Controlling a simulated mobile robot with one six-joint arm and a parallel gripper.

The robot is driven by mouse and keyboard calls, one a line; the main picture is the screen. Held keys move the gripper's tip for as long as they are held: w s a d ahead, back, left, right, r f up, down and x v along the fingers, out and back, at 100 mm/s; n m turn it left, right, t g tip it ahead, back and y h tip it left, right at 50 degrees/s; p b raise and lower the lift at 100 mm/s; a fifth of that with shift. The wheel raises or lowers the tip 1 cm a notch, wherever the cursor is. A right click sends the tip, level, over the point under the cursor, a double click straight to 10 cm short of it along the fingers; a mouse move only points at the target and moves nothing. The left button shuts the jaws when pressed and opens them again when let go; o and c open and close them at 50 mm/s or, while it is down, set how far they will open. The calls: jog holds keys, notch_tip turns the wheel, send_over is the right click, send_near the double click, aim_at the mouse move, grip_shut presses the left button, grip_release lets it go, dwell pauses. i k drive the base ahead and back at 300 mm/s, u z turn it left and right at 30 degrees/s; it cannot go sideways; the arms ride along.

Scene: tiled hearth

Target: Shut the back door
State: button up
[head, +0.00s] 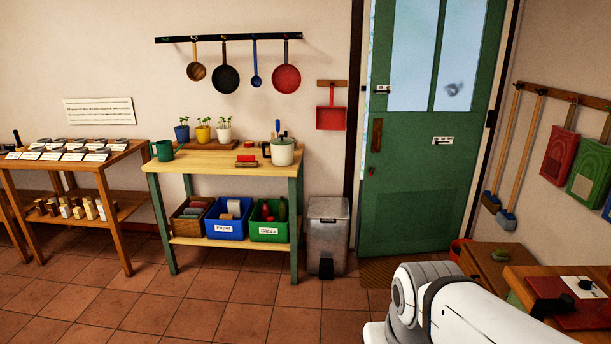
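The green back door (412,180) stands at the right of the far wall in the head view. It has two tall glass panes at the top. A narrow pale blue strip shows between its left edge and the dark frame (354,100), so it looks slightly ajar. A brown handle plate (376,135) sits near its left edge, with a small latch (381,89) above. A letter slot (443,141) is at its middle right. My arm shows at the bottom right, well in front of the door. My gripper is out of view.
A grey bin (327,238) stands left of the door, and a brown mat (390,272) lies before it. A wooden cabinet (489,263) and a red-topped table (552,287) stand at right. Brooms (506,160) hang on the right wall. Tiled floor (230,310) is clear in front.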

aim_at(440, 56)
jog(key=z, duration=0.05)
jog(key=i, duration=1.6)
jog(key=z, duration=0.6)
jog(key=i, duration=1.6)
jog(key=z, duration=0.4)
jog(key=i, duration=0.7)
jog(key=z, duration=0.25)
